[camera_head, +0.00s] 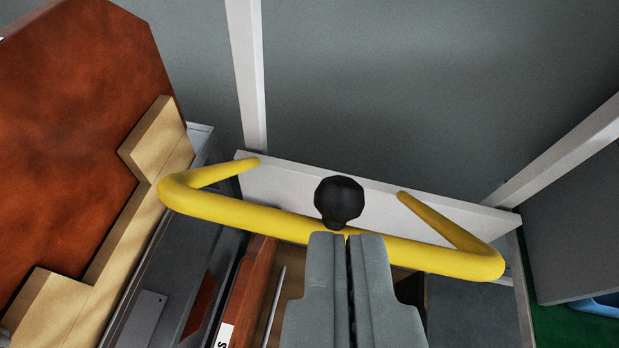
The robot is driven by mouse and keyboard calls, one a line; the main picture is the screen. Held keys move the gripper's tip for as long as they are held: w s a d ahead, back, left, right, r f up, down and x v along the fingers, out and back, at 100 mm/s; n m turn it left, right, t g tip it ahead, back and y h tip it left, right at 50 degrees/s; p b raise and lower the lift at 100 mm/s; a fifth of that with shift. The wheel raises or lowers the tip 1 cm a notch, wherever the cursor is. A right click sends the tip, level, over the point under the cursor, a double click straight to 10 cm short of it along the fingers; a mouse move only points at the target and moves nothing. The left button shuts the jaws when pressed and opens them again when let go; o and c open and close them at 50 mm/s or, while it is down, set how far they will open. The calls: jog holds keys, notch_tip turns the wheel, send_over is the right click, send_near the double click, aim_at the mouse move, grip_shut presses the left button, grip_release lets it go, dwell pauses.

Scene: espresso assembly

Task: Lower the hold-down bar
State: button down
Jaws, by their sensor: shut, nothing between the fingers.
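The hold-down bar (245,214) is a yellow U-shaped tube across the middle of the picture. Its two ends bend back toward a white beam behind it. A black knob (339,201) stands at the middle of the bar. My gripper (347,236) is shut and empty, with grey fingers pointing up the picture. Its tips overlap the bar just below the knob. I cannot tell whether they touch the bar or the knob. The fingers hide part of what lies below the bar.
A reddish-brown panel (80,130) with light wooden blocks (158,140) stands at the left. A dark grey unit (185,265) and a brown box (250,290) lie below the bar. A white cross beam (300,180) and posts frame the back. A blue object (598,305) lies on green at the right.

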aim_at(328, 217)
jog(key=x, duration=0.8)
jog(key=shift+w+f, duration=0.15)
jog(key=shift+w, duration=0.05)
jog(key=shift+s+f, duration=0.1)
jog(key=shift+s, duration=0.05)
jog(key=shift+s+f+t, duration=0.3)
jog(key=shift+s+f, duration=0.05)
jog(key=shift+s, duration=0.2)
jog(key=s+f+t, duration=0.2)
jog(key=s+f, duration=0.4)
jog(key=f, duration=0.3)
jog(key=s+a+f+t, duration=0.1)
jog(key=s+f+t, duration=0.2)
jog(key=f, duration=0.7)
jog(key=s, duration=0.2)
jog(key=shift+s+a+h, duration=0.2)
jog(key=shift+s+h, duration=0.1)
jog(key=shift+s, duration=0.25)
